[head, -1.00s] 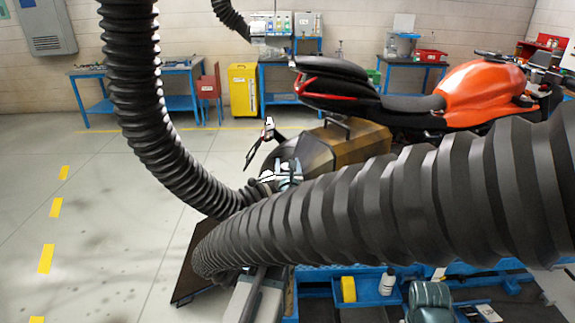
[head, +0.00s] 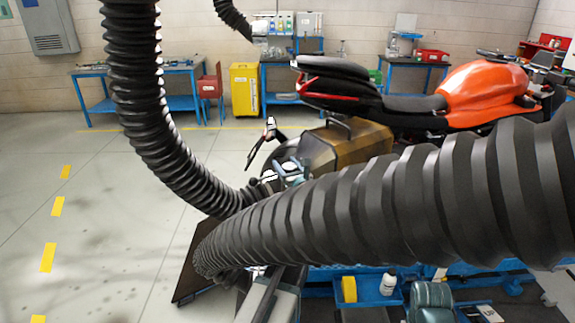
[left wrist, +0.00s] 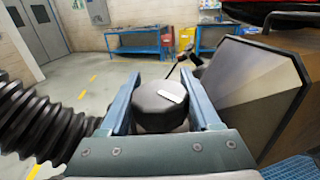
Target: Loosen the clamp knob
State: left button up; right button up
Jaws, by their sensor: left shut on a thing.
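The clamp knob (left wrist: 160,112) is a dark round cap with a pale bar mark on top. In the left wrist view it sits between the two blue-grey fingers of my left gripper (left wrist: 164,105), which is shut on it. In the head view my left gripper (head: 287,172) is small and partly hidden, beside the end of a black ribbed hose (head: 150,130) and the bronze angular box (head: 347,148) at the motorcycle's rear. The knob is not clear there. My right gripper is not in view.
A second thick ribbed hose (head: 400,205) crosses the foreground and hides much of the clamp area. An orange motorcycle (head: 485,88) stands at the right. A bottle (head: 388,283) and a yellow item (head: 349,289) lie below the hose. The floor at left is clear.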

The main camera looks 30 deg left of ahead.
pick_arm(q)
jog(key=shift+s+a+n+g+y, duration=0.15)
jog(key=shift+n+g+y, duration=0.75)
jog(key=shift+g, duration=0.4)
jog(key=shift+s+n+g, duration=0.1)
jog(key=shift+n+g, duration=0.2)
jog(key=o, duration=1.4)
jog(key=shift+c, duration=0.2)
jog(key=v, duration=1.4)
jog(key=shift+f, duration=0.15)
jog(key=shift+a, duration=0.1)
